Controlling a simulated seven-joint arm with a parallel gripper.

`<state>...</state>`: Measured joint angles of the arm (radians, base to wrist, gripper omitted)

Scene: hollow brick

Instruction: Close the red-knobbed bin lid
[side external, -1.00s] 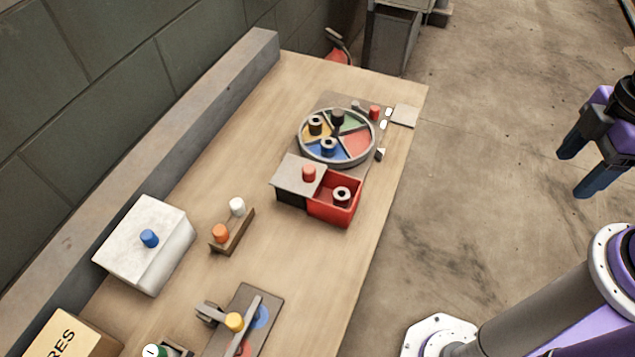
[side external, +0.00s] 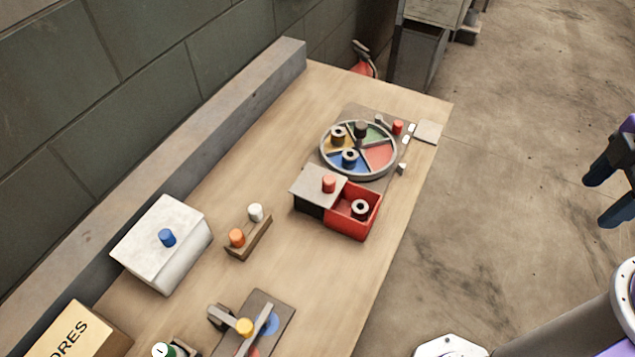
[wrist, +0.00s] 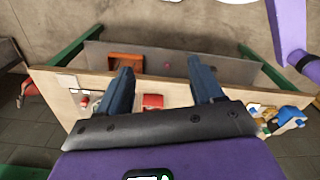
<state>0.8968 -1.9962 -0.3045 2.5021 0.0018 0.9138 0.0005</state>
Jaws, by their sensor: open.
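The red bin (side external: 368,224) stands on the bench. Its grey lid (side external: 310,190) with the red knob (side external: 329,184) lies over the dark left part, leaving the red right compartment uncovered. A ring-shaped piece (side external: 360,208) sits in that compartment. My gripper (side external: 601,200) is open and empty, off the bench at the right edge of the side view, well apart from the bin. In the wrist view my gripper (wrist: 160,78) shows two dark fingers spread apart. A small red shape (wrist: 153,101) between them looks like the bin; its lid cannot be made out there.
A round divided tray (side external: 358,150) stands behind the bin. A white box with a blue knob (side external: 165,245), a wooden block with two pegs (side external: 248,238) and a plate with a yellow knob (side external: 265,318) stand nearer. Bare bench top (side external: 305,268) lies in front of the bin.

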